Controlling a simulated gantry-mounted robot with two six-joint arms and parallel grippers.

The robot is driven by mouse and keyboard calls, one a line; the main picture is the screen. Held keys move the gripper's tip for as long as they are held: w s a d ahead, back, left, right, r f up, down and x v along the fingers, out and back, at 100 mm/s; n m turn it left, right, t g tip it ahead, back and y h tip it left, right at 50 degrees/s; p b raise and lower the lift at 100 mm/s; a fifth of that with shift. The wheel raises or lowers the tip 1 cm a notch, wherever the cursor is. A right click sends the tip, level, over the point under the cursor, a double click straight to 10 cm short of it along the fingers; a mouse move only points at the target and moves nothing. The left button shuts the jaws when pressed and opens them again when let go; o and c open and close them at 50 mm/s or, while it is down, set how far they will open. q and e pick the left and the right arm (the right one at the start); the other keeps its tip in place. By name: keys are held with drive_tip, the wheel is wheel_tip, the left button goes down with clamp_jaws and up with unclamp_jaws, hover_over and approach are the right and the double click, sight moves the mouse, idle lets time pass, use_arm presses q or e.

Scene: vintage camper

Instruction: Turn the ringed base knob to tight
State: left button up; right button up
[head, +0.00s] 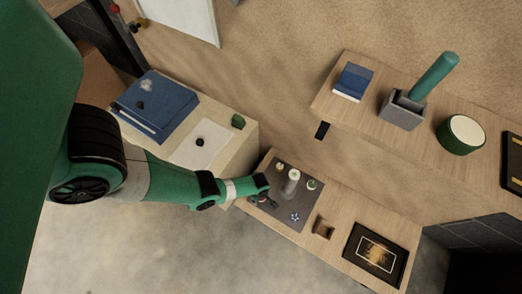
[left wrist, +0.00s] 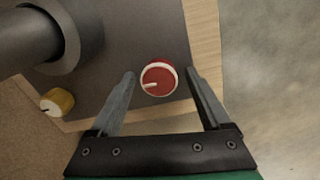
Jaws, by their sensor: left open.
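The ringed knob (left wrist: 160,66) is red with a white ring and a pale pointer line, on a dark grey base plate (left wrist: 115,75). In the left wrist view the pointer runs from the knob's middle toward the left. My left gripper (left wrist: 160,76) is open, with one finger on each side of the knob and a visible gap to each. I cannot tell how far above the plate the fingertips are. In the head view my left gripper (head: 262,197) is over the left edge of the base plate (head: 307,197) and hides the red knob. My right gripper is not in view.
A grey cylinder (left wrist: 25,38) stands upright on the plate, close to my left finger; it has a pale top (head: 294,174) in the head view. A yellow knob (left wrist: 58,101), a green knob (head: 312,184) and a blue-and-white part (head: 295,217) sit around it. A small brown box (head: 323,229) stands right of the plate.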

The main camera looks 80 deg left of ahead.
use_arm(q)
clamp_jaws()
